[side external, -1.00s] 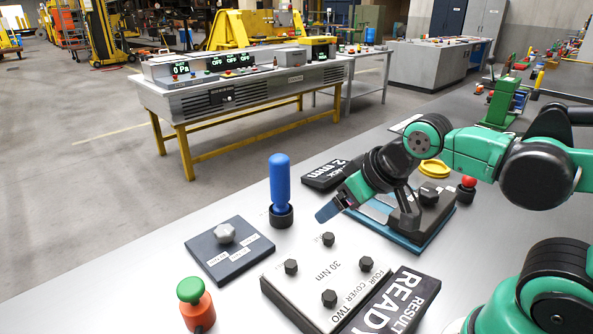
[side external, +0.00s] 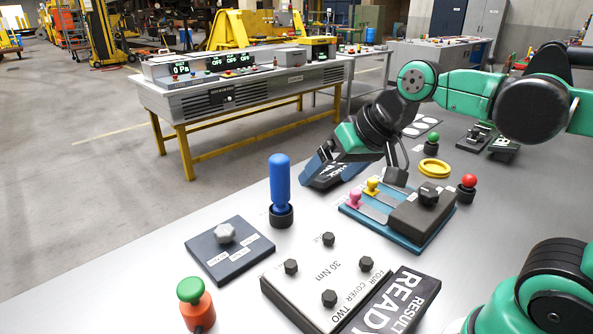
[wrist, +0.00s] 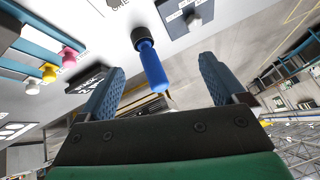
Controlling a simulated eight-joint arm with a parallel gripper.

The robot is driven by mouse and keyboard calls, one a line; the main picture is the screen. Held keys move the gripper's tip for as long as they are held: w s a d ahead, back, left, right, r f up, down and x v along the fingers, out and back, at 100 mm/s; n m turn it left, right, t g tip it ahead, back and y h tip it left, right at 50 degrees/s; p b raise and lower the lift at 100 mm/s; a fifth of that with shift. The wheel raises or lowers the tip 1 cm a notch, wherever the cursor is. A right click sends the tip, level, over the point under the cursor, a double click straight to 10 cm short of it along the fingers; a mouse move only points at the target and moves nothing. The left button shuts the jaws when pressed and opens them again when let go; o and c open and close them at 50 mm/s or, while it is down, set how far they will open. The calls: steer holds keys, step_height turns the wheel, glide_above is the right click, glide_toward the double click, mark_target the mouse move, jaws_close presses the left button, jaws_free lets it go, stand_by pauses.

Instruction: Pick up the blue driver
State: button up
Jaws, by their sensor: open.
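The blue driver (side external: 280,184) stands upright in a short black holder (side external: 281,215) on the grey table in the side view. My gripper (side external: 312,172) is to the right of the driver, apart from it, with its fingers pointing left toward it. In the wrist view the driver (wrist: 152,65) shows between and beyond the two blue fingers of my gripper (wrist: 157,85). The fingers are spread wide and nothing is between their tips.
A black label block (side external: 335,175) lies behind my fingers. A blue board (side external: 405,240) with pink and yellow knobs is to the right.

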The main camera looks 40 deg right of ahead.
mark_target(271, 183)
steer(key=w+d+f+m+t+y, duration=0.1)
steer(key=w+d+m+t+y, duration=0.2)
steer(key=w+m+y, duration=0.65)
steer(key=w+d+m+t+y, duration=0.2)
steer(key=w+d+m+t, duration=0.15)
steer(key=m, duration=1.15)
steer(key=shift+n+g, duration=0.25)
steer(key=f, duration=1)
steer(key=shift+w+a+f, duration=0.2)
steer(key=shift+w+f, duration=0.05)
steer(key=shift+w, duration=0.15)
steer(key=shift+x, duration=2.6)
steer(key=c, duration=1.3)
steer(key=shift+c, duration=0.2)
